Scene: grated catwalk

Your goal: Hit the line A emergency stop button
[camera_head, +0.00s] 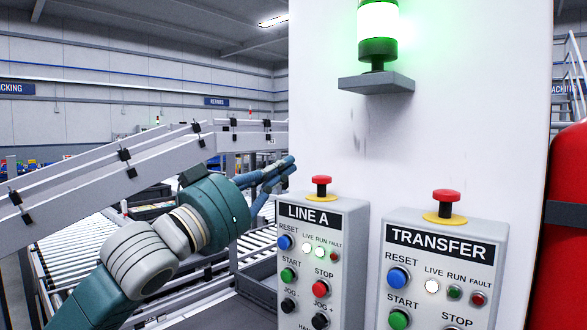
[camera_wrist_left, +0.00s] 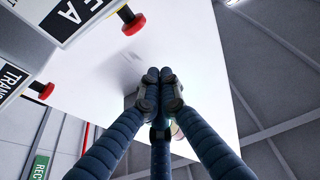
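The line A emergency stop is a red mushroom button (camera_head: 321,184) on a yellow collar, on top of the grey box labelled LINE A (camera_head: 350,250). The button also shows in the left wrist view (camera_wrist_left: 134,23), at the upper left. My left gripper (camera_head: 288,164) is left of the button and slightly higher in the head view, not touching it. In the left wrist view its dark blue fingers (camera_wrist_left: 160,80) meet at the tips with nothing between them. My right gripper is in neither view.
A TRANSFER box (camera_head: 480,285) with its own red stop button (camera_head: 446,200) stands right of LINE A. A white wall panel (camera_head: 450,120) with a lit green beacon (camera_head: 378,20) on a bracket rises behind. A red cylinder (camera_head: 568,230) is at far right. Roller conveyors (camera_head: 80,245) lie left.

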